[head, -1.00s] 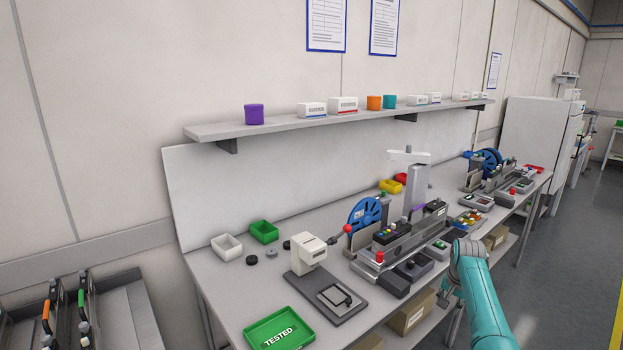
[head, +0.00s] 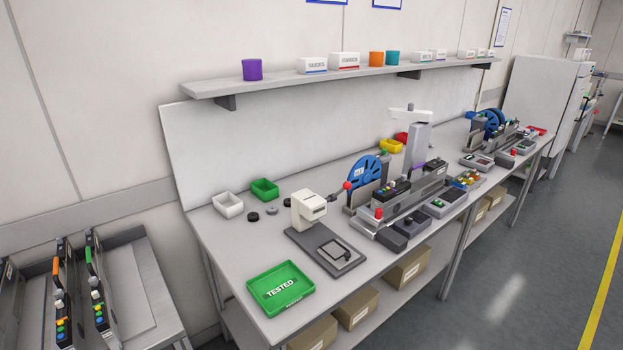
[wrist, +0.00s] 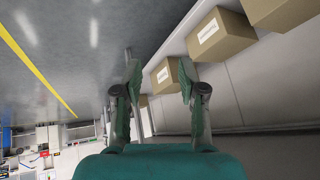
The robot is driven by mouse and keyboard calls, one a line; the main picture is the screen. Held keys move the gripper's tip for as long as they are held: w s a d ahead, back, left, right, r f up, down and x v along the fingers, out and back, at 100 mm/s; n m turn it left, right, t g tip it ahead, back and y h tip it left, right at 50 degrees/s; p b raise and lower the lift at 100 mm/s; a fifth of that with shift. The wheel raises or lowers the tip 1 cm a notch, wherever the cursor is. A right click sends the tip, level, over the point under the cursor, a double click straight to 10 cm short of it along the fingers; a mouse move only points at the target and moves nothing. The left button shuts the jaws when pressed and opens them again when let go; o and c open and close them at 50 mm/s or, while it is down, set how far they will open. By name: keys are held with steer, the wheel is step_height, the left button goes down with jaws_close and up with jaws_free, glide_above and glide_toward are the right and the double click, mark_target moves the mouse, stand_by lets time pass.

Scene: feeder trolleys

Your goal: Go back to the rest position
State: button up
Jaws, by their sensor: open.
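My gripper (wrist: 160,88) shows only in the wrist view. Its two green-padded fingers stand apart with nothing between them. Beyond the fingers are the grey floor (wrist: 70,60) and the lower shelf with cardboard boxes, seen at a tilt. The arm does not show in the head view. The workbench (head: 225,255) in the head view carries a green TESTED tray (head: 281,289), a white press-like device (head: 309,209) and a feeder fixture with a blue reel (head: 365,172).
Cardboard boxes (head: 403,268) sit on the shelf under the bench; one also shows close by in the wrist view (wrist: 220,36). A trolley with feeders (head: 98,290) stands at left. The floor at right (head: 520,270) is clear, with a yellow line (head: 604,285).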

steer(key=s+a+f+n+t, duration=0.1)
steer(key=s+a, duration=0.2)
steer(key=s, duration=0.6)
steer(key=s+a+f+n+t, duration=0.1)
steer(key=s+a, duration=0.2)
steer(key=s, duration=0.6)
steer(key=s+a+r+t, duration=0.2)
steer(key=s+r, duration=0.4)
steer(key=s, duration=0.7)
steer(key=s+a+r+n+t, duration=0.1)
steer(key=s+r+t, duration=0.1)
steer(key=s+r, duration=0.7)
steer(key=s+a+r+n+t+y, duration=0.1)
steer(key=s+a+r+n, duration=0.1)
steer(key=s+r, duration=0.8)
step_height(320, 180, up, 8)
steer(key=shift+r+t, duration=0.2)
steer(key=shift+t, duration=0.2)
steer(key=shift+w, duration=0.1)
